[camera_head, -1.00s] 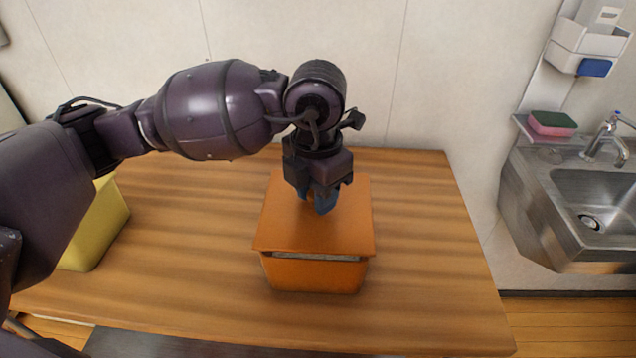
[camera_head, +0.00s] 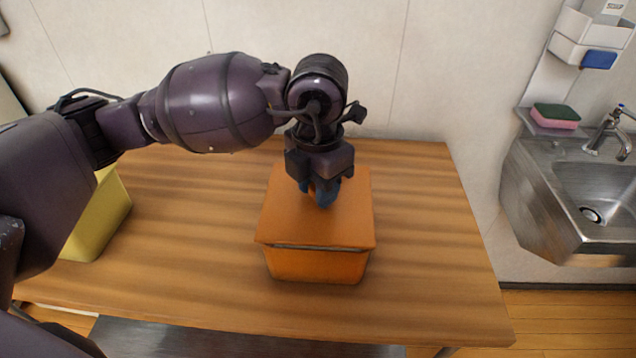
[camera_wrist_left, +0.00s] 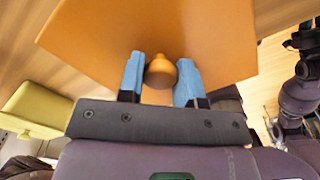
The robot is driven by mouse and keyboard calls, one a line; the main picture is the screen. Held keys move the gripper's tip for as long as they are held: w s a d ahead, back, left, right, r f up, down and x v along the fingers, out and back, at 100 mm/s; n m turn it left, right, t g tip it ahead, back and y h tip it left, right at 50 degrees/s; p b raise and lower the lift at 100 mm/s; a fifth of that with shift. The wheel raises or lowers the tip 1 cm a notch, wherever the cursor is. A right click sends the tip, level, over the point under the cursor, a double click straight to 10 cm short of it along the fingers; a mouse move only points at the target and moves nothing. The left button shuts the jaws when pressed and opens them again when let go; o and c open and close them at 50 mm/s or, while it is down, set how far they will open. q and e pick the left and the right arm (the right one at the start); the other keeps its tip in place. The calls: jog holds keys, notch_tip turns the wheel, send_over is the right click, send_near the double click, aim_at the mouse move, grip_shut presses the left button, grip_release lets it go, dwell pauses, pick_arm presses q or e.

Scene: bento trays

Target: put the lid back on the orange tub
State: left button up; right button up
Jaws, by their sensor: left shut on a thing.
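The orange tub (camera_head: 317,267) stands on the wooden table. The orange lid (camera_head: 318,228) lies over its top, square with it, with a thin dark line under the front edge. I cannot tell whether the lid is fully seated. My left gripper (camera_head: 321,194) points down over the lid and is shut on its round knob. In the left wrist view the blue fingers (camera_wrist_left: 161,76) stand on both sides of the knob (camera_wrist_left: 161,70), with the lid (camera_wrist_left: 150,25) behind. My right gripper does not show.
A yellow-green tub (camera_head: 100,215) stands at the table's left, partly behind my left arm. The wooden table (camera_head: 430,240) is clear to the right of the orange tub. A steel sink (camera_head: 535,205) with a sponge (camera_head: 555,116) is at the far right.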

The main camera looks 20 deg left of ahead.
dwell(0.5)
pick_arm(q)
jog(key=shift+f, duration=0.1)
dwell(0.4)
jog(key=shift+f, duration=0.1)
dwell(0.6)
jog(key=shift+f, duration=0.3)
dwell(0.3)
jog(key=shift+f, duration=0.1)
dwell(0.6)
jog(key=o, duration=1)
jog(key=shift+o, duration=0.5)
